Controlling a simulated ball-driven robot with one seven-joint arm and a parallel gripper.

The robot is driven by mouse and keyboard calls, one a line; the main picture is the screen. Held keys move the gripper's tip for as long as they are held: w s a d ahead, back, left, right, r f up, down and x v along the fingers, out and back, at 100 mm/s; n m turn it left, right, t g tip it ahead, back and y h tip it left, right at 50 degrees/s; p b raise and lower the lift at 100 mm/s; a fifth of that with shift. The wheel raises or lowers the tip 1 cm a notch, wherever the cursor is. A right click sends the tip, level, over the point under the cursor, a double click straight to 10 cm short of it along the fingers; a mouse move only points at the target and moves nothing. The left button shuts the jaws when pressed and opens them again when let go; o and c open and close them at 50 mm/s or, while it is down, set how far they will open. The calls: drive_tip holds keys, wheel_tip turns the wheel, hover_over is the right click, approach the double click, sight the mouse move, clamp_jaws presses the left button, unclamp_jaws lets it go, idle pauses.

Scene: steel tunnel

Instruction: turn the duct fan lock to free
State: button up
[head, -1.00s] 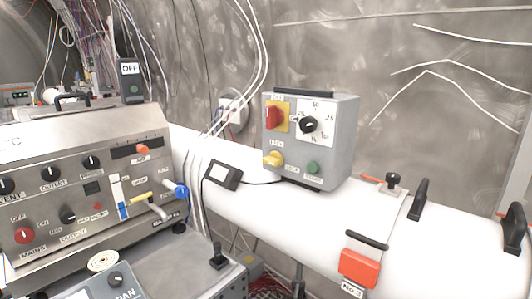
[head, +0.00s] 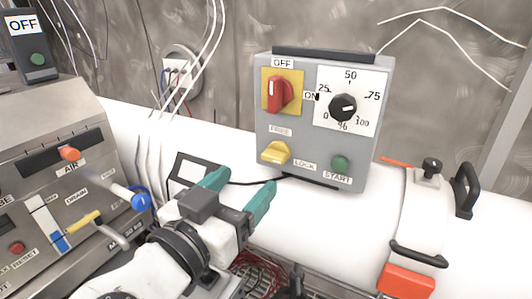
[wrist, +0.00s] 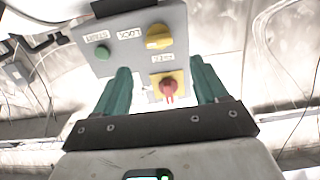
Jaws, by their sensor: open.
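The duct fan box (head: 265,125) is a grey control box on the white duct. Its lock is a yellow knob (head: 275,152) at the lower left of the face, with FREE printed above and LOCK at its lower right. I cannot tell which label the knob points to. My gripper (head: 240,188) has green fingers, open and empty, below and in front of the box, apart from the knob. In the wrist view the box appears upside down; the yellow knob (wrist: 158,38) shows beyond the open fingers (wrist: 160,70).
The same box has a red OFF/ON switch (head: 279,94), a black percent dial (head: 343,107) and a green START button (head: 340,163). A steel panel (head: 60,165) with knobs and levers stands at left. A red-latched clamp (head: 408,279) sits on the duct at right.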

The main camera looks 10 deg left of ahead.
sight(271, 158)
drive_tip(key=p+x, duration=0.1)
drive_tip(key=x, duration=0.8)
drive_tip(key=shift+f+p, duration=0.1)
drive_tip(key=shift+p, duration=0.25)
drive_tip(key=c, duration=1.1)
